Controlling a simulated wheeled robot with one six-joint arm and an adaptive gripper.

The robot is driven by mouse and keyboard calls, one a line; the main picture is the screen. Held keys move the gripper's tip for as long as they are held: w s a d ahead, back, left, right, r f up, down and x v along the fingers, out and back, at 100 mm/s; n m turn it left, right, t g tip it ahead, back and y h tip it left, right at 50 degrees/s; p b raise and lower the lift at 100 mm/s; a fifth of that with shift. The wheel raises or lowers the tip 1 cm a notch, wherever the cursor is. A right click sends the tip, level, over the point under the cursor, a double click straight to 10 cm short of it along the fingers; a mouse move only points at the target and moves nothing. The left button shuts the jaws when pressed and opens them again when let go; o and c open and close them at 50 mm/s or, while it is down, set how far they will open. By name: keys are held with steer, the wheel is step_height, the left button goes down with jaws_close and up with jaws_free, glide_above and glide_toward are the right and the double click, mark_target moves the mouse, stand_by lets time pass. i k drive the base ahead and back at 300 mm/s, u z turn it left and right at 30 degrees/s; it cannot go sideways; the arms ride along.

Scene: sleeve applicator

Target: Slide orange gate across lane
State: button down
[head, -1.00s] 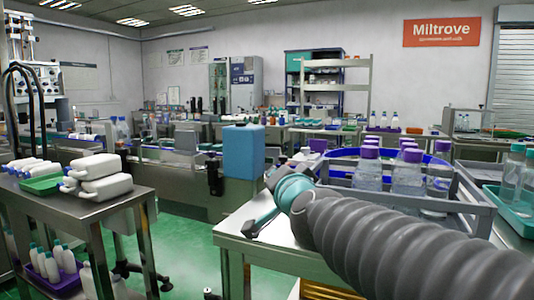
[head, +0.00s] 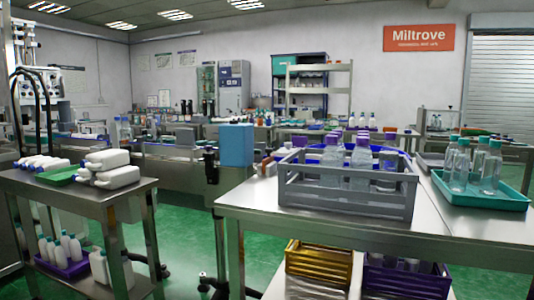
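No orange gate can be made out for certain in the head view. A small orange-brown part (head: 269,163) shows just right of the blue box (head: 236,145), partly hidden behind the grey crate; I cannot tell whether it is the gate. A conveyor-like steel machine (head: 170,174) runs across the middle distance, and its lane is too small and far to read. My gripper is not in view.
A steel table (head: 243,197) in front bears a grey crate (head: 347,203) of purple-capped bottles and a teal tray (head: 483,198) of bottles. A left cart (head: 100,199) bears white jugs. Green floor (head: 186,237) is free between them.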

mark_target(270, 158)
steer(key=u, duration=1.75)
steer(key=i, duration=0.85)
steer(key=z, duration=1.35)
